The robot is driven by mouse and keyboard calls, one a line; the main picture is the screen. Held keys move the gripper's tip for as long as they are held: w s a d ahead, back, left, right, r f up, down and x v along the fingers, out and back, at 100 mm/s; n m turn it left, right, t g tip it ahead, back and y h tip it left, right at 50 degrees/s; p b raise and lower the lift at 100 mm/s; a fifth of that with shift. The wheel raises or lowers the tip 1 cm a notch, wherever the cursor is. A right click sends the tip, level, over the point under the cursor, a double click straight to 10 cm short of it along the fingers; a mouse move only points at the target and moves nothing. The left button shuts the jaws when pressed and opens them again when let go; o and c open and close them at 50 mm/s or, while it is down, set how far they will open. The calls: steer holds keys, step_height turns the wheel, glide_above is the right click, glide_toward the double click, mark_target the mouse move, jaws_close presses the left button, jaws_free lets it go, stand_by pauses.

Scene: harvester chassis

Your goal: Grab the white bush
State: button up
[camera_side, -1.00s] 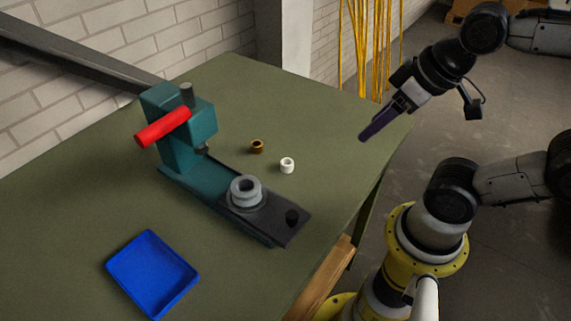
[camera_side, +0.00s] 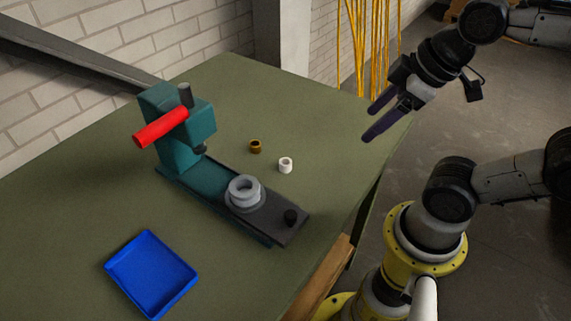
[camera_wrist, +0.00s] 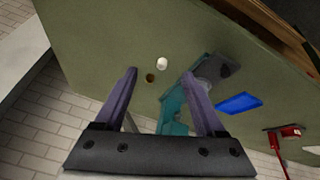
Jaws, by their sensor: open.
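The white bush (camera_side: 285,165) is a small white ring standing on the green table, right of the press. It also shows in the wrist view (camera_wrist: 162,64), ahead of and between my fingertips. A brown bush (camera_side: 255,146) stands just behind and left of it, and it shows in the wrist view (camera_wrist: 150,78) too. My gripper (camera_side: 370,122) is open and empty, raised at the table's right edge, to the right of and well apart from the white bush. In the wrist view its two purple fingers (camera_wrist: 160,74) are spread wide.
A teal press (camera_side: 180,130) with a red handle (camera_side: 160,128) stands left of the bushes. A grey ring-shaped part (camera_side: 244,192) sits on its dark base. A blue tray (camera_side: 151,273) lies at the front left. The table (camera_side: 330,140) is clear between the white bush and my gripper.

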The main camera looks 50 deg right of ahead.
steer(key=w+r+n+g, duration=0.1)
steer(key=w+r+n, duration=0.25)
steer(key=n, duration=0.35)
steer(key=n+g, duration=0.4)
steer(key=n, duration=0.5)
glide_above(286, 161)
step_height(286, 161, down, 6)
steer(key=shift+g, duration=0.3)
steer(key=f, duration=0.8)
steer(key=shift+s+a+f, duration=0.1)
steer(key=shift+a+f, duration=0.2)
steer(key=shift+a, duration=0.05)
steer(key=shift+d+f, duration=0.15)
steer(key=shift+f, duration=1.2)
steer(key=shift+d+f, duration=0.1)
steer(key=shift+f, duration=1.2)
steer(key=shift+c, duration=0.2)
jaws_close()
